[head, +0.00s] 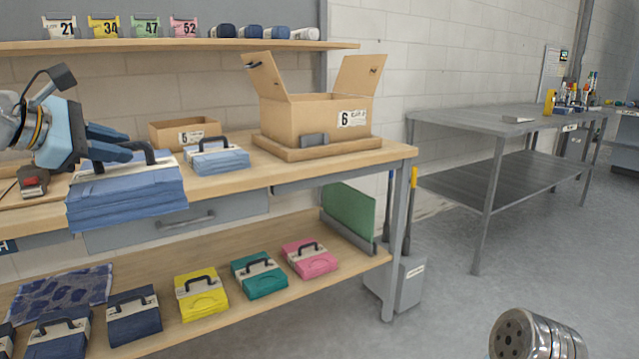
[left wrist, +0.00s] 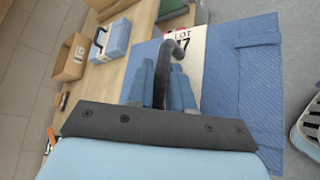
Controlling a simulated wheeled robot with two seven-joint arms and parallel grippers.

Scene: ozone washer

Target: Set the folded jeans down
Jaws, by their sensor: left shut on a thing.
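The folded blue jeans (head: 128,198) are a thick stack with a pale band and a dark handle. They show at the left of the head view, covering part of the bench's front edge. My left gripper (head: 140,150) is shut on the handle (left wrist: 180,42), above the stack. My right gripper is not in view.
The wooden bench (head: 290,172) holds a second blue folded bundle (head: 218,160), a small box (head: 170,133) and an open box marked 6 (head: 310,115). A red and black tool (head: 34,182) lies left. Several coloured bundles line the lower shelf (head: 220,320). A metal table (head: 470,120) stands right.

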